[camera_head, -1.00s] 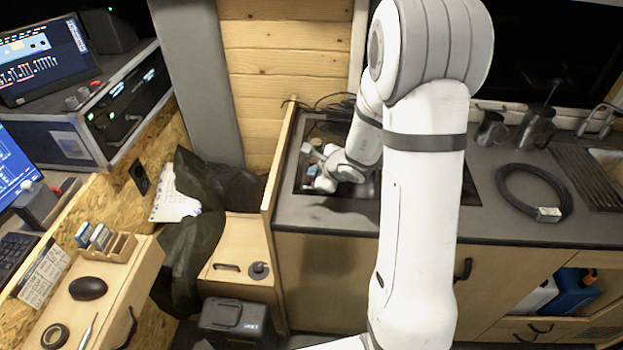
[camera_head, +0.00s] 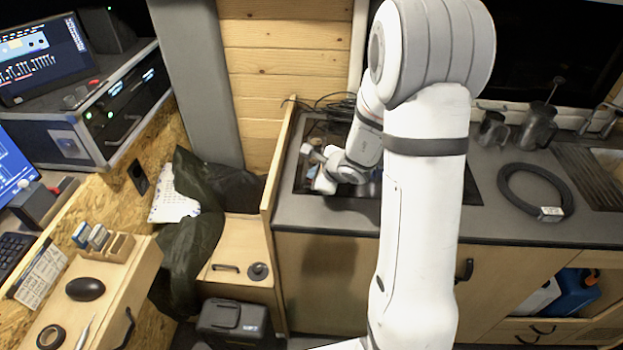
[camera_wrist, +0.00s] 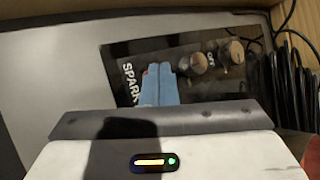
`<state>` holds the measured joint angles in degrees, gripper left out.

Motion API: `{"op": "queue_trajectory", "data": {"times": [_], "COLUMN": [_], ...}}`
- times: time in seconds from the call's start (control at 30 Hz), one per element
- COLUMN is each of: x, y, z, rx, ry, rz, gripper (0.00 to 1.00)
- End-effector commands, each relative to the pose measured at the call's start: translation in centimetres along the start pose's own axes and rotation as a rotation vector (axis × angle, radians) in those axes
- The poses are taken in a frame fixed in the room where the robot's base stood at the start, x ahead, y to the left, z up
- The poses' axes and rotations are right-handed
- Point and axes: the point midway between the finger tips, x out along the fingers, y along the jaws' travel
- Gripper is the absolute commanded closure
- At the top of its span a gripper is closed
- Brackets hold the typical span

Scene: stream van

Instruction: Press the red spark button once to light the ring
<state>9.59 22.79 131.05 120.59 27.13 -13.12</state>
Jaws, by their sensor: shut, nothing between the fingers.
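In the wrist view my gripper (camera_wrist: 159,72) shows as two blue fingers pressed together, with nothing between them. The fingers lie over the dark control panel (camera_wrist: 208,85) beside the white SPARK lettering (camera_wrist: 130,84). A small bit of the red spark button (camera_wrist: 145,72) shows at the left edge of the fingertips; the rest is hidden behind them. I cannot tell whether the tips touch it. In the head view my wrist is low over the dark hob, and the fingertips and button cannot be made out. No flame is visible.
Two knobs (camera_wrist: 192,62) (camera_wrist: 234,51) sit right of the fingers on the panel. Black cables (camera_wrist: 285,90) lie coiled farther right. A wooden partition (camera_head: 282,155) stands left of the hob. A black cable coil (camera_head: 508,190) and metal jugs (camera_head: 537,127) are on the counter to the right.

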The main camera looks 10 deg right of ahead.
Motion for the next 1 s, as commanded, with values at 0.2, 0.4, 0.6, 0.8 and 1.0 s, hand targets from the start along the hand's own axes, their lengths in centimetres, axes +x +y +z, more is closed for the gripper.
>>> {"op": "queue_trajectory", "data": {"times": [0.2, 0.4, 0.6, 0.8, 1.0], "x": [0.1, 0.1, -0.5, -1.1, -1.1], "y": [0.1, 0.1, -0.4, -0.8, -0.8], "z": [-0.1, -0.1, 0.3, 0.7, 0.7], "rx": [0.001, 0.001, 0.001, 0.001, 0.001], "ry": [0.001, 0.001, 0.001, 0.001, 0.001], "rz": [0.000, 0.001, 0.000, 0.000, 0.000], "gripper": [1.00, 1.00, 1.00, 1.00, 1.00]}}
